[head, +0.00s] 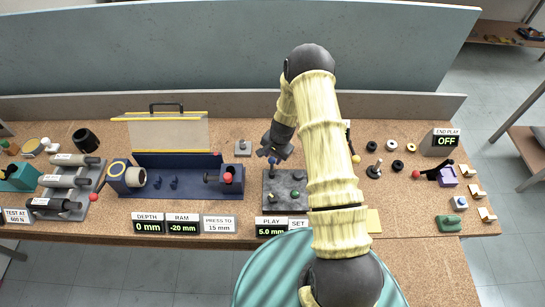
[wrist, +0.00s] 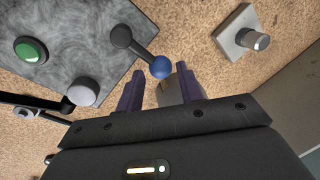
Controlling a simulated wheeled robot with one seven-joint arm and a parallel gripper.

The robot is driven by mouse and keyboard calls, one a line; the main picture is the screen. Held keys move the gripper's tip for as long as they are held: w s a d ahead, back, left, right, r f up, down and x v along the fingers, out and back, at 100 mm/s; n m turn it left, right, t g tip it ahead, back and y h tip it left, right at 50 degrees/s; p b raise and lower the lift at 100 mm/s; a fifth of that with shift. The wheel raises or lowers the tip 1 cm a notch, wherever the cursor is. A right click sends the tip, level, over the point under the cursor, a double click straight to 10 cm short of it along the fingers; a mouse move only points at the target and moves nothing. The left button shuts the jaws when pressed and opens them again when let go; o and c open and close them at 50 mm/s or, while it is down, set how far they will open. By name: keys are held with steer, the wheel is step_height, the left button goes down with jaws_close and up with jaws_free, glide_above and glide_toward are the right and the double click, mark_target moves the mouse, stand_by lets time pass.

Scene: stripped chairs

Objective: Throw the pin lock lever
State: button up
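A short dark lever with a blue ball knob (wrist: 161,67) stands on a grey mottled plate (wrist: 75,25); I take it for the pin lock lever. In the head view its blue knob (head: 273,160) shows at the plate's back left, just below my gripper (head: 270,150). In the wrist view my gripper (wrist: 159,72) is open, with its two purple fingers apart. The blue knob lies between or just beyond the fingertips; I cannot tell whether it touches them. A greyish part shows behind the knob, partly hidden between the fingers.
The plate also carries a green button (wrist: 30,50) and a pale round knob (wrist: 83,92). A small block with a metal post (head: 242,147) stands to its left. A blue press fixture (head: 190,180) is farther left. Displays (head: 271,227) line the front edge.

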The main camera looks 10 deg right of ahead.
steer(key=shift+w+a+f, duration=0.15)
steer(key=shift+f, duration=0.9)
jaws_close()
